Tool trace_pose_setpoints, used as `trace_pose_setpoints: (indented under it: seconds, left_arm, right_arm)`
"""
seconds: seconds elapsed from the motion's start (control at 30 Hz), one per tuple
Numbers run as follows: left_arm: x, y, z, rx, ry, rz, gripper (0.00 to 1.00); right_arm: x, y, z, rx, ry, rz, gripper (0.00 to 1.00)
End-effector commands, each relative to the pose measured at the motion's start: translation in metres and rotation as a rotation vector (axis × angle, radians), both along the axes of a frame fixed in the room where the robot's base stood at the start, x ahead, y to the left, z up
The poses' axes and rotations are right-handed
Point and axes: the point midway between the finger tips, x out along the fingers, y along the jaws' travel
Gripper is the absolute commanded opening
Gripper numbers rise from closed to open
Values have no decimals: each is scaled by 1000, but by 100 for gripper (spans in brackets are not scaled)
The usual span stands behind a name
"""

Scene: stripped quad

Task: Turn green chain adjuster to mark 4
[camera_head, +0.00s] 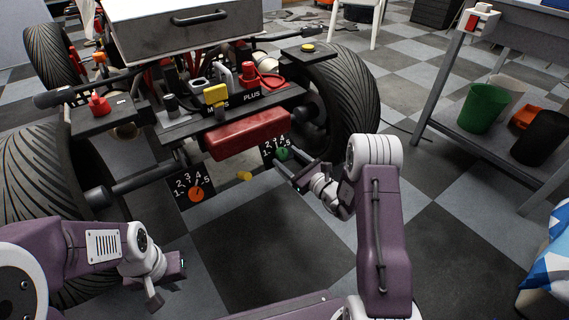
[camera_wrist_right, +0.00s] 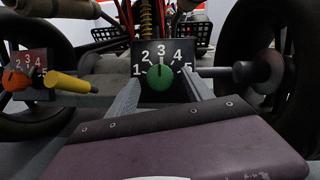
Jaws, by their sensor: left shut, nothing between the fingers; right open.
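The green chain adjuster (camera_head: 283,154) is a round knob on a black plate with white marks 1 to 5, low at the rear of the stripped quad. In the right wrist view the green knob (camera_wrist_right: 161,77) faces me, and its dark pointer line appears to point up near mark 3. My right gripper (camera_head: 298,168) is open just in front of the knob. In the wrist view its fingers (camera_wrist_right: 162,88) lie to either side of the knob; I cannot tell whether they touch it. My left gripper (camera_head: 166,284) is shut and empty at the lower left, away from the adjusters.
An orange adjuster (camera_head: 196,194) with its own marked plate is to the left. A yellow peg-like part (camera_wrist_right: 66,84) sticks out between the two plates. Large tyres (camera_head: 345,100) flank the frame. A grey workbench (camera_head: 470,140) with bins stands at right. The checkered floor in front is clear.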

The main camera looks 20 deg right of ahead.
Motion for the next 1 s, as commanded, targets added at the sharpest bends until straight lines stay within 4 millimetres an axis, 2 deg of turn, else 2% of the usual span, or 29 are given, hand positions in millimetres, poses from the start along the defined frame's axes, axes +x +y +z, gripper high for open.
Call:
trace_pose_setpoints:
  seconds: [0.03, 0.1, 0.4, 0.47, 0.6, 0.63, 1.0]
  left_arm:
    - [0, 0, -10, 0, 0, 0, 0]
    - [0, 0, -13, 0, 0, 0, 0]
    - [0, 0, -12, 0, 0, 0, 0]
    - [0, 0, -12, 0, 0, 0, 0]
    - [0, 0, -12, 0, 0, 0, 0]
    - [0, 0, -12, 0, 0, 0, 0]
    - [0, 0, -1, 0, 0, 0, 0]
  right_arm:
    - [6, 3, -4, -3, -4, 2, 59]
    - [13, 6, -3, -1, -2, 1, 59]
    - [17, 8, 1, 0, 1, 0, 59]
    - [17, 8, 1, 0, 1, 0, 45]
    - [17, 8, 0, 0, 1, 0, 6]
    - [17, 8, 0, 0, 1, 0, 0]
    - [16, 8, 2, 69, 28, -34, 0]
